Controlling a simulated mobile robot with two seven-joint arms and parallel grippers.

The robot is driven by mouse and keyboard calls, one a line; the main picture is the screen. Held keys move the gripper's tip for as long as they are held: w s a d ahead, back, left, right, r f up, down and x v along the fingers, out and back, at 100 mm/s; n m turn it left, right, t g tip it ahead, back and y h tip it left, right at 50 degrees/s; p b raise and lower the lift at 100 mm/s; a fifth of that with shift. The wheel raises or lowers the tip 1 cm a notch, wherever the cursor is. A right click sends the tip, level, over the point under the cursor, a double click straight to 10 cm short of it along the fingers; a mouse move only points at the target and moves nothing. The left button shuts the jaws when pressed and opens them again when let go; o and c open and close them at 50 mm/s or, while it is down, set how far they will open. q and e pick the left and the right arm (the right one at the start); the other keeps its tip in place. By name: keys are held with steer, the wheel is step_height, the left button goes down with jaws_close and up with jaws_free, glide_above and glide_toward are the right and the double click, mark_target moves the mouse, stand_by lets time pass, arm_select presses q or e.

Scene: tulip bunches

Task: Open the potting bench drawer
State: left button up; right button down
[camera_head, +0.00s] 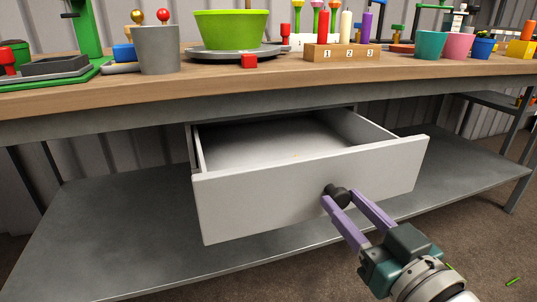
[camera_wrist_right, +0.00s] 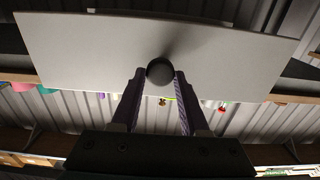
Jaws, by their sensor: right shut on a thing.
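The potting bench drawer (camera_head: 310,185) is light grey and stands pulled well out from under the bench top. My right gripper (camera_head: 338,196), with purple fingers, is shut on the knob. In the right wrist view the knob (camera_wrist_right: 160,71) lies between the two fingertips (camera_wrist_right: 159,76), against the drawer front (camera_wrist_right: 90,50). My left gripper is not in view.
The wooden bench top (camera_head: 130,90) holds a grey pot (camera_head: 157,50), a green bowl (camera_head: 231,29), a numbered wooden block (camera_head: 342,53) and several coloured pots at the right. A grey lower shelf (camera_head: 90,240) runs beneath the drawer. Brown floor lies in front.

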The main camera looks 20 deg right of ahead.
steer(key=s+p, duration=0.3)
steer(key=s, duration=0.8)
steer(key=shift+d, duration=0.2)
steer(key=shift+c, duration=2.1)
jaws_free()
steer(key=shift+s, duration=0.1)
steer(key=s+p, duration=0.1)
steer(key=s, duration=0.8)
steer(key=shift+s+d, duration=0.15)
steer(key=shift+s, duration=0.25)
